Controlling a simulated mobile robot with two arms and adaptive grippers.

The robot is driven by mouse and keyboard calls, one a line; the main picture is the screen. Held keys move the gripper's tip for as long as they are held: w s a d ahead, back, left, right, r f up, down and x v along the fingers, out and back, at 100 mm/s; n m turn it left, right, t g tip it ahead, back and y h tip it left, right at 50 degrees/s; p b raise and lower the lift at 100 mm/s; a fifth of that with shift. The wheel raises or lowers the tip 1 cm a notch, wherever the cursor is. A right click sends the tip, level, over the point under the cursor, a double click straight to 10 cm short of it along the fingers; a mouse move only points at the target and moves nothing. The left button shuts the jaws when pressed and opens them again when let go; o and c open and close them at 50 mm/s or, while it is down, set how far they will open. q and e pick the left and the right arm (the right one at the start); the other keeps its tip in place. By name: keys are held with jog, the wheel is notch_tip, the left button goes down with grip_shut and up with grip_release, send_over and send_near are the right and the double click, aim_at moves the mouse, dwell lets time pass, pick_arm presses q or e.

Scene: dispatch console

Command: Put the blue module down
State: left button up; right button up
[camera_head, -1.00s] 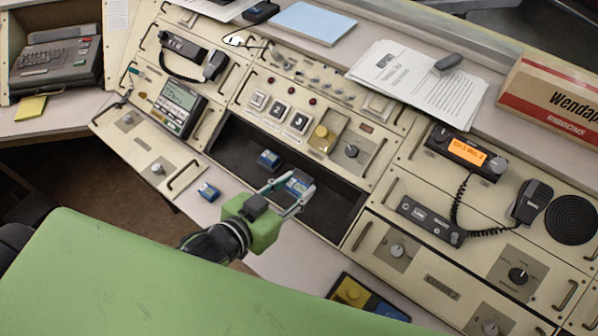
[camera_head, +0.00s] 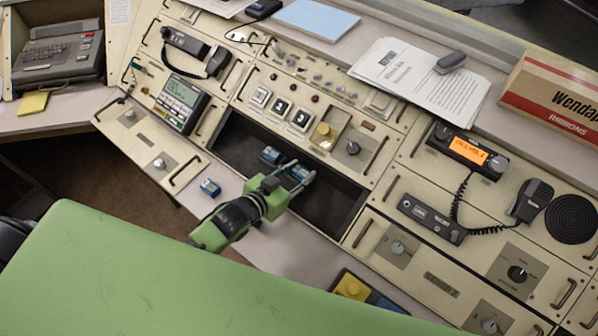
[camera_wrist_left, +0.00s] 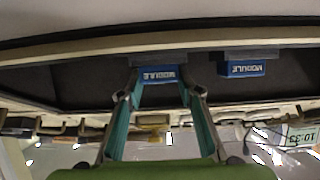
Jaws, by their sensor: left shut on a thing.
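My left gripper (camera_head: 291,178) reaches into the dark recess (camera_head: 328,204) of the console and is shut on a blue module (camera_head: 300,173). In the left wrist view this module (camera_wrist_left: 160,75) sits between the two teal fingertips, its MODULE label appearing upside down. I cannot tell whether it touches the recess floor. A second blue module (camera_head: 271,155) is in the recess to its left; it also shows in the left wrist view (camera_wrist_left: 241,68), apart from the fingers. A third blue module (camera_head: 210,187) lies on the pale ledge outside the recess. My right gripper is not in view.
The recess floor right of the gripper is bare. A radio with an orange display (camera_head: 468,151) is at the right. A yellow and blue item (camera_head: 352,287) lies at the front ledge.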

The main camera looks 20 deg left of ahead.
pick_arm(q)
jog(key=shift+f, duration=0.15)
jog(key=o, duration=1.2)
jog(key=shift+s+r, duration=0.15)
jog(key=shift+r, duration=0.1)
jog(key=v, duration=1.1)
jog(key=shift+s+a+r, duration=0.1)
jog(key=shift+s+a, duration=0.05)
jog(key=shift+s, duration=0.2)
